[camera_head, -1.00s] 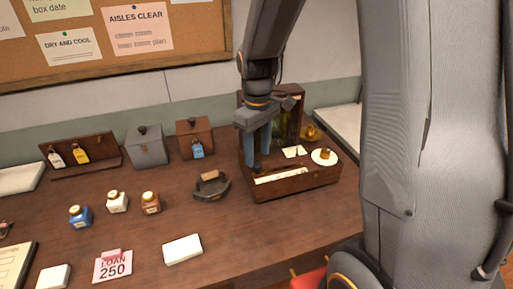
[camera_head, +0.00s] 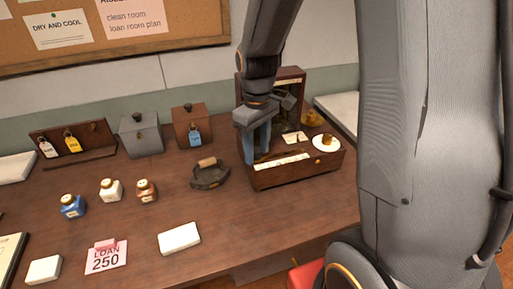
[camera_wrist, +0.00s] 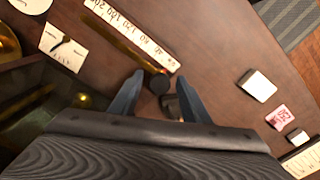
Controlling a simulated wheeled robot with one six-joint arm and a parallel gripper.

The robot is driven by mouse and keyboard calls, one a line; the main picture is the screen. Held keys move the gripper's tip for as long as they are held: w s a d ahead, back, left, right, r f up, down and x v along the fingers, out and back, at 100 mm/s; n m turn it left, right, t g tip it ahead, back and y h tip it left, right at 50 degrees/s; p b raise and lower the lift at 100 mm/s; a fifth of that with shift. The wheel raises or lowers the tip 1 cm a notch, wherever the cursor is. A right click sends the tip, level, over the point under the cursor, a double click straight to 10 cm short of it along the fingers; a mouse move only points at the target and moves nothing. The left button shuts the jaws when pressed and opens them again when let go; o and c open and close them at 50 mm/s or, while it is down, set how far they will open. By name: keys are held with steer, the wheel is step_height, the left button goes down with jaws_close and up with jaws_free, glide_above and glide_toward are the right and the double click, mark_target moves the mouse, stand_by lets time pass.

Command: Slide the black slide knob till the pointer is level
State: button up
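The balance box (camera_head: 300,180) is a dark wooden case with an open lid, standing on the table. A pale numbered scale strip (camera_wrist: 130,33) and a brass bar (camera_wrist: 135,52) run along its front. The black slide knob (camera_wrist: 160,84) shows in the wrist view at the bar's end. My gripper (camera_wrist: 161,77) is open, its two blue-grey fingers on either side of the knob with a gap at each side. In the head view my gripper (camera_head: 256,160) is at the box's left end and hides the knob. The pointer (camera_wrist: 62,42) is a thin dark piece against a white card, appearing tilted.
A white round pan (camera_head: 326,143) with a brass piece is at the box's right. A dark tray-like object (camera_head: 210,175) stands close on the left. Bottles (camera_head: 146,190), a white block (camera_head: 179,239) and a pink loan card (camera_head: 106,257) lie further left. The front table is mostly clear.

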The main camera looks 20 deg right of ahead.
steer(key=c, duration=0.6)
steer(key=shift+c, duration=0.2)
steer(key=shift+d, duration=1.4)
steer(key=o, duration=0.8)
steer(key=shift+o, duration=0.2)
steer(key=shift+r+p, duration=0.15)
steer(key=shift+p, duration=0.2)
